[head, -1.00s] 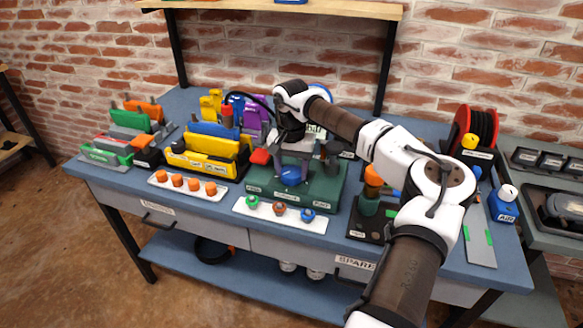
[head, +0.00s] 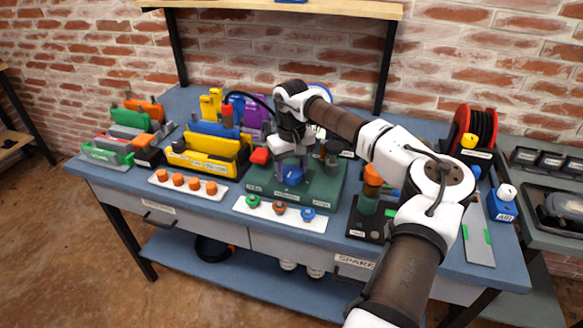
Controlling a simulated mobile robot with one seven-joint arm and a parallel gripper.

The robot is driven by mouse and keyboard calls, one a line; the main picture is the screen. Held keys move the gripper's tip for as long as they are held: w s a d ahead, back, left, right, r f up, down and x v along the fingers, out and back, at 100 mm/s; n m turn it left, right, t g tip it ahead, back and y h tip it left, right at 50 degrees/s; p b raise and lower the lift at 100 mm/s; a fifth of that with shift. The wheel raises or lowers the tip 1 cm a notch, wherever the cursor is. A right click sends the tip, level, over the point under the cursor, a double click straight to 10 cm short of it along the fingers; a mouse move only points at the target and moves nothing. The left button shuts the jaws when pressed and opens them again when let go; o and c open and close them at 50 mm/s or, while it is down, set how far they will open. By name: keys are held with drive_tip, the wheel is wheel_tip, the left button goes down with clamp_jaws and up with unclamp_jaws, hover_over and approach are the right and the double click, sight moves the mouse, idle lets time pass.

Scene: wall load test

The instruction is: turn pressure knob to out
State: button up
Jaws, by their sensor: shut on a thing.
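A blue round knob (head: 292,176) sits on a dark green block (head: 327,187) in the middle of the blue workbench. My gripper (head: 291,164) points down from above and its fingers are shut on this knob. White labels show on the block's front, but they are too small to read surely. The fingers hide part of the knob, and I cannot make out a pointer or which label it faces. A red part (head: 260,156) and a dark round-topped part (head: 332,149) stand on the block on either side of my gripper.
A white strip with green, brown and blue knobs (head: 308,214) lies in front. A strip of orange knobs (head: 195,184) and a yellow bin (head: 204,165) stand left. A red reel (head: 481,130) stands behind right.

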sight(291, 170)
idle(0.5)
drive_tip(key=o, duration=1)
drive_tip(key=shift+c, duration=0.2)
drive_tip(key=shift+r, duration=0.1)
wheel_tip(291, 170, up, 14)
drive_tip(key=b, duration=0.2)
